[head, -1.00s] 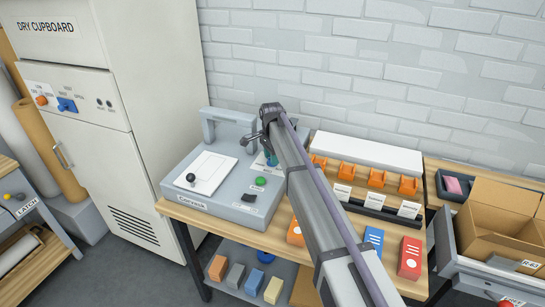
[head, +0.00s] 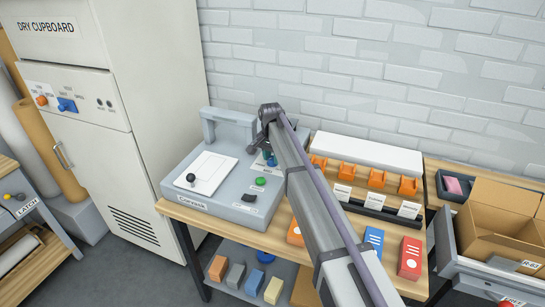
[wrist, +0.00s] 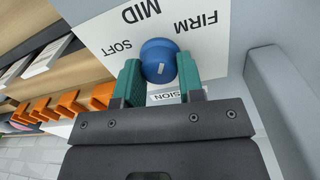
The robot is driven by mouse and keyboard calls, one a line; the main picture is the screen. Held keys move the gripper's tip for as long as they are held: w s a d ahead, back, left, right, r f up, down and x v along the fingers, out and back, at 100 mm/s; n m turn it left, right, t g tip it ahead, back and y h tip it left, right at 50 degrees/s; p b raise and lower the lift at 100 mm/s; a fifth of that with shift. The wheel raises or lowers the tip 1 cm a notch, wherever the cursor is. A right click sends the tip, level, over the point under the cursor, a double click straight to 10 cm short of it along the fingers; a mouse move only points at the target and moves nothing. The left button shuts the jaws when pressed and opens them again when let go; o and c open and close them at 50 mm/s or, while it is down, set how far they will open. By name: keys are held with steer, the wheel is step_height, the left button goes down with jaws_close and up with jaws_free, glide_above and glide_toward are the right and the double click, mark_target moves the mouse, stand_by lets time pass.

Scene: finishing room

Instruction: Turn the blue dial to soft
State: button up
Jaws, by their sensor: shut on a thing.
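The blue dial (wrist: 160,58) stands on a white label plate in the wrist view, with the words SOFT, MID and FIRM around it. A short pale mark shows on the dial, but I cannot tell which word it points to. My gripper (wrist: 160,78) has its two green fingers on either side of the dial, shut on it. In the head view my gripper (head: 268,157) is over the back right of the grey Corona console (head: 215,212); the dial is mostly hidden there by my arm.
A black ball knob (head: 191,178), a green button (head: 261,181) and a black switch (head: 249,197) are on the console. Orange holders (head: 377,179) stand to the right. The dry cupboard (head: 150,90) is at left.

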steer(key=n, duration=0.4)
steer(key=shift+n, duration=0.3)
steer(key=n, duration=0.4)
steer(key=shift+s+n, duration=0.1)
steer(key=shift+n, duration=0.2)
steer(key=n, duration=0.4)
steer(key=shift+a+n, duration=0.1)
steer(key=shift+n, duration=0.2)
steer(key=shift+n+t, duration=0.3)
steer(key=shift+n, duration=1.9)
steer(key=o, duration=0.9)
